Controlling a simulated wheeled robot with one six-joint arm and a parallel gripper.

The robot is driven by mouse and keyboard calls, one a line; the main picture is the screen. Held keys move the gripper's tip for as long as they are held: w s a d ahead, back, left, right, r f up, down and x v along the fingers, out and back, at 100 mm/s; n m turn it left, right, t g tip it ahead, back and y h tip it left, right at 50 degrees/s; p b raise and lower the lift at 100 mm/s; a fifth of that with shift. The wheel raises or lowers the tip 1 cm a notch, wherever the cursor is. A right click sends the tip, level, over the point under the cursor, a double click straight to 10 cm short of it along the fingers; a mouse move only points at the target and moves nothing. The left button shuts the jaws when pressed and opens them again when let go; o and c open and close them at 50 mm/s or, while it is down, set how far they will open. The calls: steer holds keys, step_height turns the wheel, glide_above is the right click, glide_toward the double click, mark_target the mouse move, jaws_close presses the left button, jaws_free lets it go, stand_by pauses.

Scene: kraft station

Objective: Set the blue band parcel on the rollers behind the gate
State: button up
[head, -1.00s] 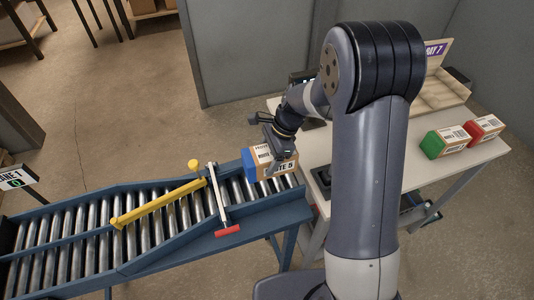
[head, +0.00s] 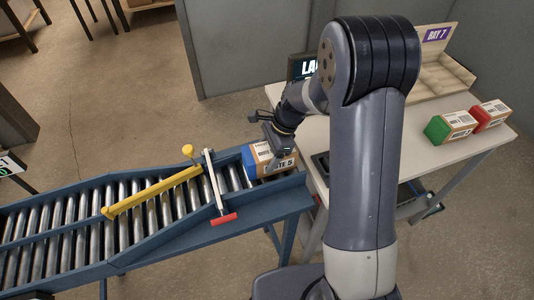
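The blue band parcel (head: 258,161) is a cardboard box with a blue end and a white label. It sits at the right end of the roller conveyor (head: 255,211), low between the side rails, to the right of the gate. The gate (head: 213,180) is a white bar with a red end, lying across the rollers. My gripper (head: 277,150) is at the parcel's top, pointing down. Its fingers are partly hidden by the wrist and the parcel, so I cannot tell whether they grip it.
A yellow diverter bar (head: 155,192) slants across the rollers left of the gate. A white table (head: 405,155) stands at right, holding a green-ended parcel (head: 450,127), a red-ended parcel (head: 489,115) and a Bay 7 tray (head: 440,80). A dark screen (head: 303,66) stands behind my arm.

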mark_target(264, 151)
steer(key=o, duration=0.5)
steer(key=b+v, duration=0.1)
steer(key=v, duration=0.9)
steer(key=shift+d+r, duration=0.2)
steer(key=shift+r, duration=0.15)
steer(key=p+x, duration=0.1)
steer(key=x, duration=1)
steer(key=shift+a, duration=0.1)
step_height(264, 151, up, 3)
steer(key=shift+f+p, duration=0.1)
steer(key=shift+p, duration=1.05)
steer(key=shift+r+p, duration=0.65)
steer(key=shift+r, duration=0.2)
steer(key=shift+f, duration=0.1)
